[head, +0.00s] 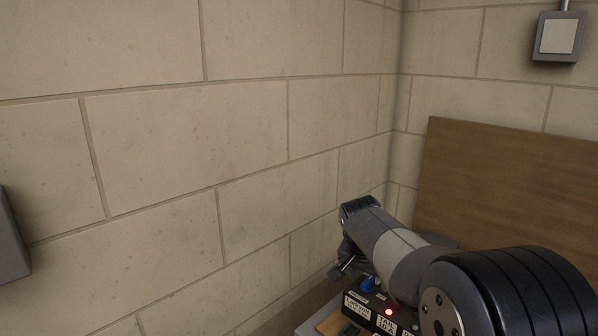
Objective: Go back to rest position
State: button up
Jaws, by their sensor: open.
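My gripper (342,268) is at the end of my arm, low in the head view and right of centre. It points downward beside the pale block wall and is partly hidden by my own arm links. Its jaws are small and dark here; they are open, and I see nothing held between them. Just right of it and below is a dark panel (362,311) with white labels, a blue knob (367,285) and a lit red lamp (388,312). I cannot tell whether the gripper touches any of these.
A block wall (190,150) fills the left and middle, meeting another wall at a corner. A brown wooden board (500,190) stands at the right. A grey switch box (557,37) is on the wall above it. A grey object (10,240) juts in at the left edge.

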jog(key=shift+m+h, duration=0.3)
jog(key=shift+m, duration=0.7)
jog(key=shift+a+r+g, duration=0.15)
jog(key=shift+r+g, duration=0.15)
jog(key=shift+v, duration=0.95)
jog(key=shift+s, duration=0.1)
